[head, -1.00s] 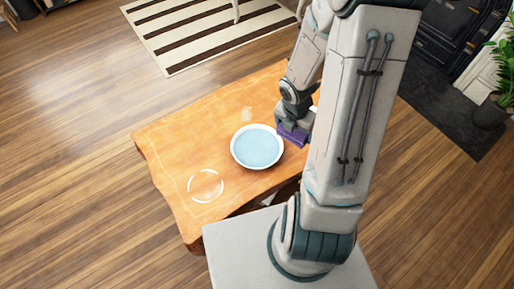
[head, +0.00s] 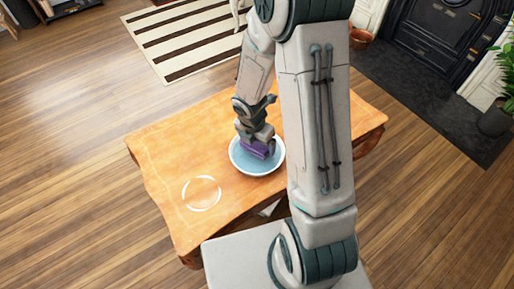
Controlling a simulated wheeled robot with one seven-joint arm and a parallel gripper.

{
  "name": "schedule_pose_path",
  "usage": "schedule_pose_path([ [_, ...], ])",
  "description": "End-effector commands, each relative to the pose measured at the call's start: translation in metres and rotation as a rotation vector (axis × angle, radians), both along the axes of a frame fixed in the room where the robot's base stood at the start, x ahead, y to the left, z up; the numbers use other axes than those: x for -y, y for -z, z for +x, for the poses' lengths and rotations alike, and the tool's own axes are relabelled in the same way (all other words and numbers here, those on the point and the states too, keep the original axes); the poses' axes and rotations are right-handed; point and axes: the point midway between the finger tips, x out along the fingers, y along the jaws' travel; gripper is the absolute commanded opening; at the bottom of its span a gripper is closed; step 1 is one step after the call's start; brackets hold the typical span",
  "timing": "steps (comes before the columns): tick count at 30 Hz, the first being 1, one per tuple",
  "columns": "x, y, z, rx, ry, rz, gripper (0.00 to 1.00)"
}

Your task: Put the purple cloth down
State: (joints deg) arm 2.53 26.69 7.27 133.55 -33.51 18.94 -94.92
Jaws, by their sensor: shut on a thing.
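The purple cloth (head: 255,150) is in my gripper (head: 258,146), which is shut on it. In the head view, the cloth and gripper are over the white-rimmed bowl (head: 259,172) with a light blue inside. Part of the cloth overlaps the bowl's inside in the picture; I cannot tell whether it touches the blue. My wrist hides the bowl's far rim, and the fingertips are hard to make out.
The bowl stands on a wooden table (head: 160,160). A white ring mark (head: 201,193) lies on the tabletop to the left of the bowl. A striped rug (head: 185,45) lies on the floor behind. A plant (head: 507,75) stands at the far right.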

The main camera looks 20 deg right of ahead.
Motion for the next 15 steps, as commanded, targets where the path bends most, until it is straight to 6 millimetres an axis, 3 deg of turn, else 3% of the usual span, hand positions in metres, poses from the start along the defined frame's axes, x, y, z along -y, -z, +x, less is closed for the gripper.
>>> schedule_pose_path([
  [1, 0.000, 0.014, -0.001, -0.004, -0.003, -0.001, 0.72],
  [4, 0.000, 0.027, -0.001, -0.003, -0.004, -0.001, 0.72],
  [15, 0.000, 0.029, -0.001, -0.002, -0.002, 0.000, 0.72],
])
